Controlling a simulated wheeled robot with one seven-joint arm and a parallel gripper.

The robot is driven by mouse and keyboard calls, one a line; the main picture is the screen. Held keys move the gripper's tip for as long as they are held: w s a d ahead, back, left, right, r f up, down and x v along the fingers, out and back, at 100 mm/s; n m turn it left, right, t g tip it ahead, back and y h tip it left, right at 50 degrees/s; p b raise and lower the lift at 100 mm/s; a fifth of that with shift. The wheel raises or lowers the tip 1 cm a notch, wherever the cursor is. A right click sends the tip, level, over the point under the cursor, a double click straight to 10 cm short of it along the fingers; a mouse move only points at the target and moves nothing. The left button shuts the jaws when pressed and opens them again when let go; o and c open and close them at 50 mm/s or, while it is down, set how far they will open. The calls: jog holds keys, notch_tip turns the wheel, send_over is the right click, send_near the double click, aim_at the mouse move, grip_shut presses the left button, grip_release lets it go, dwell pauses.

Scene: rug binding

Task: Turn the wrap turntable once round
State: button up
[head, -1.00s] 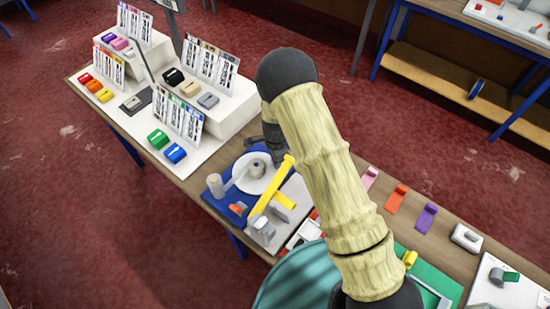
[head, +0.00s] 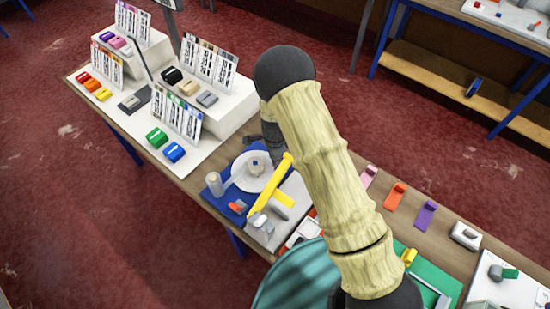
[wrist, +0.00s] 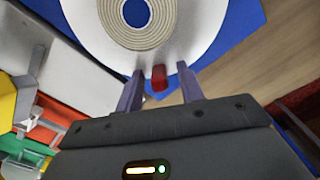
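The wrap turntable is a white disc (head: 246,182) on a blue base (head: 222,204) on the bench. A coiled roll (head: 257,165) sits at its middle and shows from above in the wrist view (wrist: 160,31). A red peg (wrist: 159,77) stands at the disc's rim in the wrist view. My gripper (wrist: 160,90) is open, with one finger on each side of the red peg and a gap on both sides.
A yellow bar (head: 270,190) and a grey plate (head: 262,238) lie just right of the disc. A pale upright cylinder (head: 215,183) stands on its left. White stepped stands with colored blocks and cards (head: 213,118) fill the bench's far left. Colored tags (head: 395,196) lie to the right.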

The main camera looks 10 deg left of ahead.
notch_tip(320, 180, up, 17)
jog(key=b, duration=0.3)
jog(key=shift+r, duration=0.2)
jog(key=c, duration=0.6)
jog(key=shift+w+a+f+n, duration=0.15)
jog(key=shift+w+n, duration=0.1)
jog(key=shift+n, duration=0.25)
grip_shut()
jog(key=w+a+f+n+g, duration=0.1)
jog(key=w+a+f+n, duration=0.1)
jog(key=n, duration=0.6)
jog(key=w+a+f+n+g+h, duration=0.1)
jog(key=w+f+n, duration=0.3)
jog(key=n, duration=0.5)
jog(key=shift+w+a, duration=0.45)
jog(key=shift+w, duration=0.45)
jog(key=shift+f, duration=0.1)
